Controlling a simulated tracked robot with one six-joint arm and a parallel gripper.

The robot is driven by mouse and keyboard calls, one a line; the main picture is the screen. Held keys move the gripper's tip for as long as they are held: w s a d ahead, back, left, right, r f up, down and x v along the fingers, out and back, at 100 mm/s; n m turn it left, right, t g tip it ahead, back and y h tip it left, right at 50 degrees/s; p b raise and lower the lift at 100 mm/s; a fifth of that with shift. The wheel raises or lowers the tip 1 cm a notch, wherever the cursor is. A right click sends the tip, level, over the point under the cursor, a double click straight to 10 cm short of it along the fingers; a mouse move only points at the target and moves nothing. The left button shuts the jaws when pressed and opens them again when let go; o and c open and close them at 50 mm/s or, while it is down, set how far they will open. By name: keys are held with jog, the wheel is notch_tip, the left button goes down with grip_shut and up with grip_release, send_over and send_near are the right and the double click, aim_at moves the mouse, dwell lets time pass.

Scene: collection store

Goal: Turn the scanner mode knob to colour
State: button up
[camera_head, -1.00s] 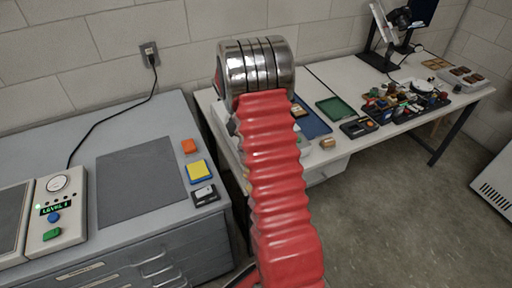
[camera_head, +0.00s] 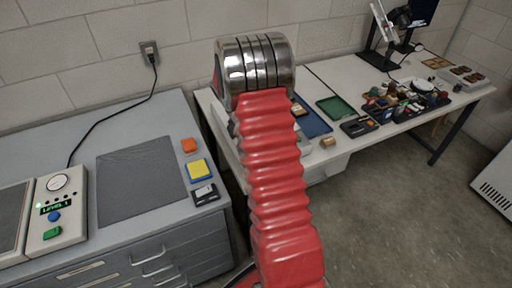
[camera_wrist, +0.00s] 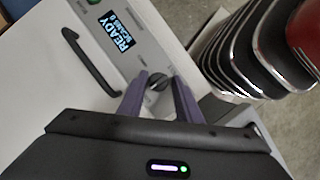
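The scanner panel (camera_wrist: 143,42) fills the upper middle of the wrist view, with a lit display (camera_wrist: 109,31) that reads READY on its larger line. The dark round mode knob (camera_wrist: 157,82) sits on the panel beyond the display. My gripper (camera_wrist: 158,77) is open, its two purple-grey fingers on either side of the knob near their tips. I cannot tell whether either finger touches the knob. The mode marks around the knob are too small or covered to read. In the head view my red arm hides the gripper and most of the scanner.
A black handle (camera_wrist: 91,63) stands beside the display. Another device (camera_head: 57,216) with a white dial and LEVEL 1 display stands on the grey cabinet at left. The far bench holds a green tray (camera_head: 338,109) and several small items. Open floor (camera_head: 385,200) lies in front.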

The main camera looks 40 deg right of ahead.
jog(key=shift+r, duration=0.1)
jog(key=v, duration=1.3)
jog(key=shift+w+r, duration=0.2)
jog(key=shift+r, duration=0.05)
